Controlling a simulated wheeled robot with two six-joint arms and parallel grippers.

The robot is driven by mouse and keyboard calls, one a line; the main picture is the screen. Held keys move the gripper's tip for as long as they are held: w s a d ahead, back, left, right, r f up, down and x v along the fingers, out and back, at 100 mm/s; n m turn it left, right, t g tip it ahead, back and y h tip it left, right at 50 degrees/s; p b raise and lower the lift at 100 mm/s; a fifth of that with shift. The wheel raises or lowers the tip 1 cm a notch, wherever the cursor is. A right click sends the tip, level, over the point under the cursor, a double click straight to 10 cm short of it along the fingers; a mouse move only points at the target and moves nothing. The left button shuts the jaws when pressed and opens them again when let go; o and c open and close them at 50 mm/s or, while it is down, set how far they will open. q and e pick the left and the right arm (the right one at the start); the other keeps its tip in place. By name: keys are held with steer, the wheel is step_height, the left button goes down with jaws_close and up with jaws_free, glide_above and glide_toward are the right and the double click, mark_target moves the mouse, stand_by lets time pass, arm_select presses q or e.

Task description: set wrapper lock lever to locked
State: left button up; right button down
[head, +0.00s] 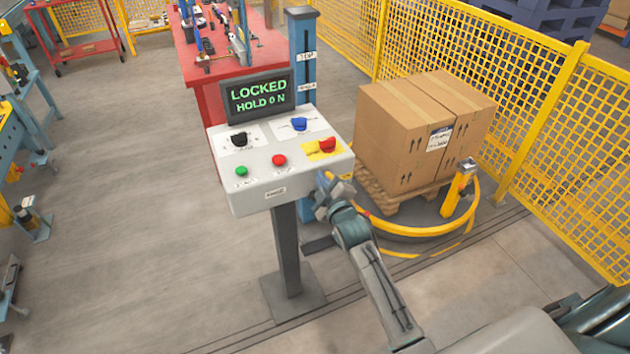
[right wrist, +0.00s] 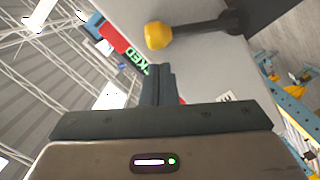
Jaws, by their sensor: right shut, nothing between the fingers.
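The lever shows in the right wrist view as a yellow knob (right wrist: 158,35) on a dark shaft, against a pale face of the control console (right wrist: 205,65). In the head view the console (head: 250,195) stands on a post, and its screen (head: 258,95) reads "LOCKED" and "HOLD 0 N". My right gripper (head: 325,190) is at the console's right front edge and hides most of the lever there. In the right wrist view its fingers (right wrist: 158,72) are shut and empty, just below the knob and apart from it in the picture. My left gripper is out of view.
The console top has black, blue and red knobs, a green button (head: 241,171) and a red button (head: 279,160). A pallet with cardboard boxes (head: 410,120) stands to the right inside a yellow fence (head: 545,130). The floor left of the console is clear.

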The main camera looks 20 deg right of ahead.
steer(key=shift+d+f, duration=0.1)
steer(key=shift+d, duration=0.65)
